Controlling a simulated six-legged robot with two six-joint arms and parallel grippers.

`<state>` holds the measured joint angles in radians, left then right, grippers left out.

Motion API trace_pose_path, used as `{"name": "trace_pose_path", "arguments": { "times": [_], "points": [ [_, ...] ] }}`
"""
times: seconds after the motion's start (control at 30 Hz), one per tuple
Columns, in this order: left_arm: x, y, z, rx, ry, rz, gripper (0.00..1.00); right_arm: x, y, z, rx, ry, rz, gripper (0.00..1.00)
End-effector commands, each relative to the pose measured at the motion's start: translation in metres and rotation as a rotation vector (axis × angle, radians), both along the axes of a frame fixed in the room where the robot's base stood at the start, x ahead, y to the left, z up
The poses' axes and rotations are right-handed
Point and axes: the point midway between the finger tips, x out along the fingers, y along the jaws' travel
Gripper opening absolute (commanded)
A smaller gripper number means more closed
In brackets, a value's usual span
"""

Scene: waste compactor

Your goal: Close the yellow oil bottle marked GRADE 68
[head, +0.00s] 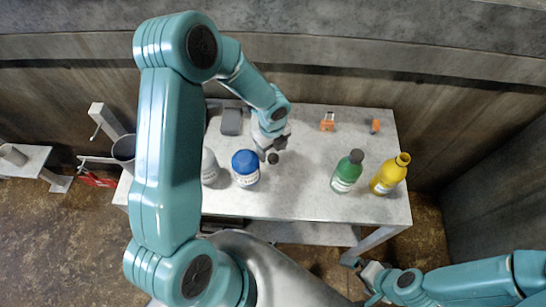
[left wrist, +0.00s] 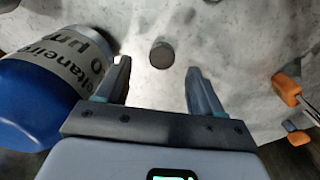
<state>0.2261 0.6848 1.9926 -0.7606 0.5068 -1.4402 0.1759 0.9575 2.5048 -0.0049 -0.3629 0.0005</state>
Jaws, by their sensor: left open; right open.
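The yellow bottle (head: 388,176) stands at the right of the table, its mouth showing no cap; its label is too small to read. A small dark round piece that looks like a cap (head: 273,158) lies on the table right of the blue-lidded jar. In the left wrist view this cap (left wrist: 162,55) shows beyond and between the fingertips, apart from them. My left gripper (head: 274,147) is open and empty close above the table by the cap. It also shows open in the left wrist view (left wrist: 160,80). My right gripper (head: 362,274) is low, in front of the table's right end.
A green bottle (head: 347,172) stands beside the yellow one. The blue-lidded jar (head: 245,168), also close in the left wrist view (left wrist: 45,85), and a grey-white bottle (head: 209,167) stand left. Orange-handled items (head: 327,122) lie at the back. The table middle is clear.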

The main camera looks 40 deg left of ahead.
Motion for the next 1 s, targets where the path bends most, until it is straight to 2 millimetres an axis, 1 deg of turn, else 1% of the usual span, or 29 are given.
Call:
{"name": "trace_pose_path", "arguments": {
  "times": [0.1, 0.13, 0.23, 0.33, 0.63, 0.67, 0.7, 0.77, 0.8, 0.83, 0.97, 1.0],
  "points": [
    [0.001, 0.0, -0.019, -0.002, 0.005, -0.001, 0.67, 0.0, 0.0, 0.005, 0.0, 0.0, 0.0, 1.0],
    [0.001, 0.0, -0.025, -0.002, 0.004, 0.0, 0.67, 0.0, 0.0, 0.003, 0.0, 0.0, 0.0, 1.0],
    [0.001, 0.0, -0.036, -0.001, 0.003, 0.001, 0.67, 0.0, 0.0, 0.003, 0.0, 0.0, 0.0, 1.0],
    [0.002, 0.0, -0.039, -0.001, -0.001, 0.001, 0.67, 0.0, 0.0, 0.003, 0.0, 0.0, 0.0, 1.0],
    [0.002, 0.0, -0.039, -0.001, -0.001, 0.001, 0.67, 0.0, 0.0, 0.003, 0.0, 0.0, 0.0, 1.0],
    [0.002, 0.0, -0.039, -0.001, -0.001, 0.001, 0.6, 0.0, 0.0, 0.003, 0.0, 0.0, 0.0, 1.0],
    [0.002, 0.0, -0.039, -0.001, -0.001, 0.001, 0.47, 0.0, 0.0, 0.003, 0.0, 0.0, 0.0, 1.0],
    [0.002, 0.0, -0.039, -0.001, 0.0, 0.001, 0.28, 0.0, 0.0, 0.003, 0.0, 0.0, 0.0, 1.0],
    [0.002, 0.0, -0.039, -0.001, 0.0, 0.001, 0.15, 0.0, 0.0, 0.003, 0.0, 0.0, 0.0, 1.0],
    [0.002, 0.0, -0.039, -0.001, 0.0, 0.001, 0.08, 0.0, 0.0, 0.003, 0.0, 0.0, 0.0, 1.0],
    [0.002, 0.0, -0.039, -0.001, 0.0, 0.0, 0.08, 0.0, 0.0, 0.003, 0.0, 0.0, 0.0, 1.0],
    [0.002, 0.0, -0.039, -0.001, 0.0, 0.0, 0.04, 0.0, 0.0, 0.003, 0.0, 0.0, 0.0, 1.0]
  ]
}}
